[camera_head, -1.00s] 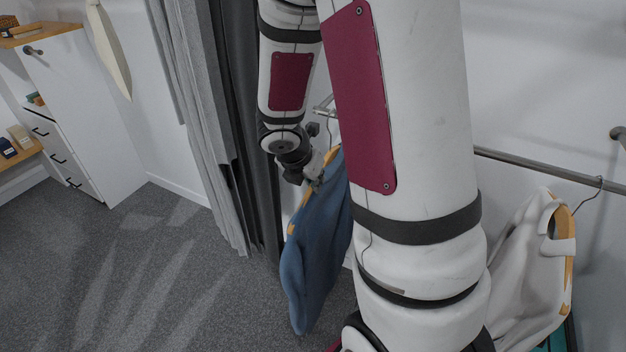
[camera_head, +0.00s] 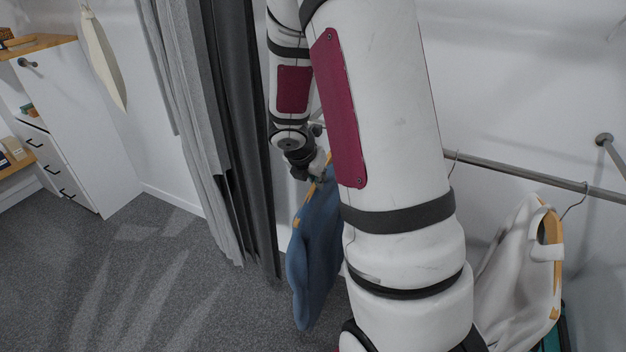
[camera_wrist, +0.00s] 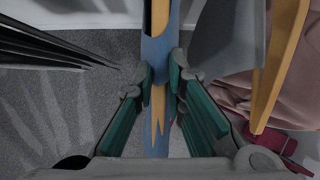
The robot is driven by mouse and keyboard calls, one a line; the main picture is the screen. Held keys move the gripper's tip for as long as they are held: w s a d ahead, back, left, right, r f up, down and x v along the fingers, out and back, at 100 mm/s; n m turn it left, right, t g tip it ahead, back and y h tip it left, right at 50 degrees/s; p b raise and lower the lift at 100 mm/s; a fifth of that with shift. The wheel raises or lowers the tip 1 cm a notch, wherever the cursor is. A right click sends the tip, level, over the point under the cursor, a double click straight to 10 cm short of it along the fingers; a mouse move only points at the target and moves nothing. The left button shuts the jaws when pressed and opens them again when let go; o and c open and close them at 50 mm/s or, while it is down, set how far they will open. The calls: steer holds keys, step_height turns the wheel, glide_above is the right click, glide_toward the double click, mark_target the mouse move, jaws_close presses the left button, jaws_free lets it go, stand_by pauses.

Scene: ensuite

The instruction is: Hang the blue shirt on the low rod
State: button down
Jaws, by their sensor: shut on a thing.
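The blue shirt (camera_head: 315,250) hangs on a wooden hanger in the middle of the head view, left of my arm. My gripper (camera_head: 322,174) is at the hanger's upper part. In the wrist view, my gripper (camera_wrist: 161,80) is shut on the hanger, with the blue shirt (camera_wrist: 155,48) between its fingers. A metal rod (camera_head: 530,173) runs along the wall at the right. My arm hides much of the rod, and I cannot tell whether the blue shirt's hook touches it.
A white shirt (camera_head: 520,265) hangs from the rod at the right. Grey (camera_wrist: 228,40) and pinkish (camera_wrist: 300,85) cloth is close right of my gripper. A grey curtain (camera_head: 225,150) stands left of the blue shirt. The carpet (camera_head: 150,280) at left is clear.

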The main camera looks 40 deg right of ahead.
steer(key=shift+w+d+r+b+x, duration=0.15)
steer(key=shift+b+x, duration=0.55)
steer(key=shift+x, duration=0.45)
steer(key=shift+w+d+r+b+x, duration=0.15)
steer(key=shift+b+x, duration=0.55)
steer(key=shift+x, duration=0.5)
steer(key=shift+s+f, duration=0.1)
steer(key=shift+s, duration=0.05)
steer(key=c, duration=1.6)
jaws_free()
steer(key=shift+o, duration=0.2)
steer(key=v, duration=1.2)
